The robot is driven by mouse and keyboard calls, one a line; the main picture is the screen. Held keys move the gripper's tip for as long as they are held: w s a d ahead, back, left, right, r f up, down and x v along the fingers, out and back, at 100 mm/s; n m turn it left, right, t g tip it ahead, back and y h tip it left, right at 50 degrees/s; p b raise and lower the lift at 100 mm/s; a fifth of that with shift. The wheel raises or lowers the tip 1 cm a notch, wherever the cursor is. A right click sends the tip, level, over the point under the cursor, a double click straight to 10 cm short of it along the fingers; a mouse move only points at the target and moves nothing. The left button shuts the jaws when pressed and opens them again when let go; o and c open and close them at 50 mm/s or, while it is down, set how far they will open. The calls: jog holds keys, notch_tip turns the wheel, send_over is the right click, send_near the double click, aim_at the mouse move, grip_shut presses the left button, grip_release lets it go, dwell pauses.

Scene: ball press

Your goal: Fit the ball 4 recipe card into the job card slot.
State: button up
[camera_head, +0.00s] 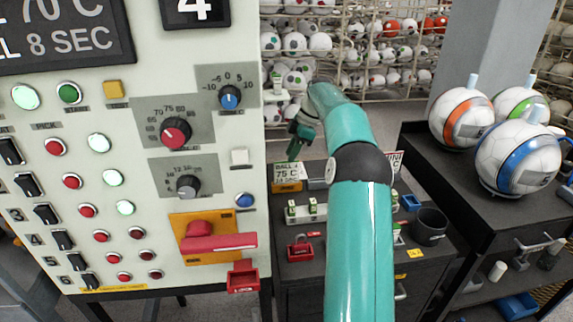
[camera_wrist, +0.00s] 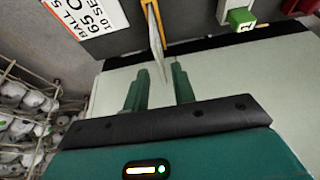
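The ball 4 recipe card (camera_head: 286,171), with a yellow lower edge and a line reading 75 C, stands on the dark bench right of the panel. My gripper (camera_head: 293,155) points down just above it. In the wrist view my gripper (camera_wrist: 157,68) has its two green fingers apart. A yellow-edged card (camera_wrist: 155,35), seen nearly edge-on, reaches between the fingertips with gaps on both sides. It is probably the ball 4 card, but its face cannot be read there. I cannot pick out the job card slot in either view.
A ball 5 card (camera_wrist: 88,14) stands beside the edge-on card. The press panel (camera_head: 140,200) with buttons and knobs fills the left. Green-and-white blocks (camera_head: 300,211), a red padlock (camera_head: 300,249) and a dark cup (camera_head: 430,226) sit on the bench. Large balls (camera_head: 461,118) rest on the right cart.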

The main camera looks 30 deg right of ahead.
jog(key=v, duration=0.5)
jog(key=shift+r, duration=0.1)
dwell(0.4)
